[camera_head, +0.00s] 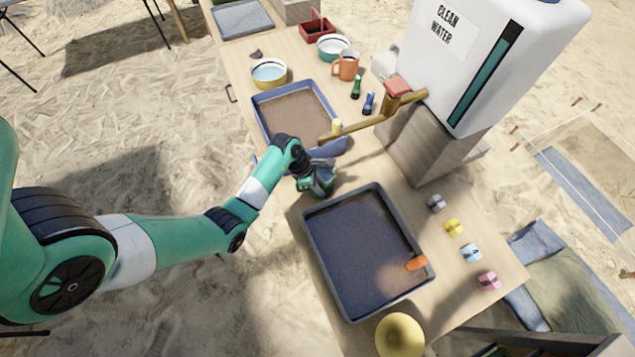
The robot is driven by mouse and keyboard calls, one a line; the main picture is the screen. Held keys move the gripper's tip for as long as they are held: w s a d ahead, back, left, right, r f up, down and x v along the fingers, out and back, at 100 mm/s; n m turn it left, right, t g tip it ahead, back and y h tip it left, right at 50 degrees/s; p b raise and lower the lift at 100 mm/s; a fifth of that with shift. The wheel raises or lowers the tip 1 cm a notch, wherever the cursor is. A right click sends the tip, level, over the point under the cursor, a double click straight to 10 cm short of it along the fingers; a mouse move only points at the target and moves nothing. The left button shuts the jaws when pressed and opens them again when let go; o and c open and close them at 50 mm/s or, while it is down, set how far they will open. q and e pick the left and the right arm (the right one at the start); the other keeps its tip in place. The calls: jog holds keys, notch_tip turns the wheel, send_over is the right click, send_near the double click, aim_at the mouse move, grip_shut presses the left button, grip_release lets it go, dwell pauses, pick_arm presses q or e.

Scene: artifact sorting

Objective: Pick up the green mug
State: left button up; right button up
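The green mug (321,184) stands on the wooden table between the two trays, close to the table's left edge. My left gripper (304,170) is right at the mug, over its upper left side, and hides part of it. The fingers are dark and small here, so I cannot tell whether they are open or closed on the mug. My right gripper is not in view.
A blue tray of brown sediment (296,110) lies behind the mug, and a dark grey tray (318,262) with an orange item (416,263) lies in front. A brass tap (375,122) from the water tank (480,60) reaches over nearby. An orange mug (346,66) stands farther back.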

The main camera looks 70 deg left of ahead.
pick_arm(q)
grip_shut()
jog(key=shift+r, duration=0.1)
jog(key=shift+r+p, duration=0.4)
jog(key=shift+r, duration=0.1)
notch_tip(320, 180, up, 3)
jog(key=shift+s+f+p, duration=0.1)
jog(key=shift+p, duration=0.85)
jog(key=s+p, duration=0.5)
jog(key=s, duration=1.3)
notch_tip(320, 180, up, 28)
jog(key=p, duration=2.8)
jog(key=shift+w+d+r, duration=0.15)
jog(key=shift+d+r, duration=0.05)
jog(key=shift+r, duration=0.05)
